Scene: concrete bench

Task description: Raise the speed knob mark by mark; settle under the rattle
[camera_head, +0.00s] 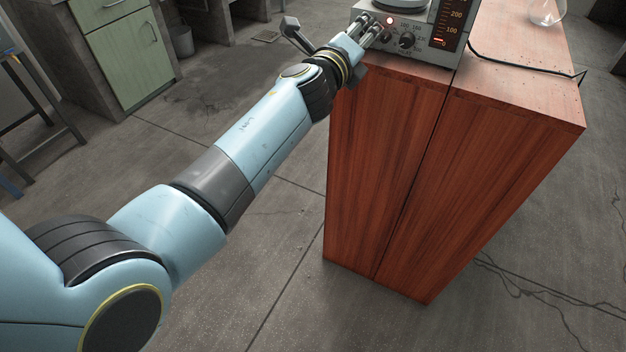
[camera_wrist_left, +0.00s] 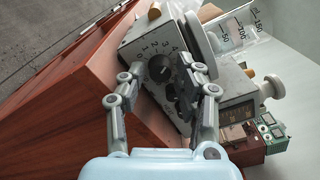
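A grey control box (camera_head: 425,52) stands on the red-brown wooden cabinet. In the left wrist view, its front panel (camera_wrist_left: 136,50) carries a round black knob (camera_wrist_left: 158,68) ringed with numbers. A second dark knob (camera_head: 407,41), with its own scale, shows in the head view. My left gripper (camera_head: 368,31) is at the left part of the panel. In the left wrist view, its fingers (camera_wrist_left: 160,80) are spread, with the numbered knob appearing between and beyond the tips. I cannot tell whether they touch it. My right gripper is not in view.
A black cable (camera_head: 520,66) crosses the wooden cabinet top (camera_head: 540,85). A glass vessel (camera_head: 547,12) stands at the back right.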

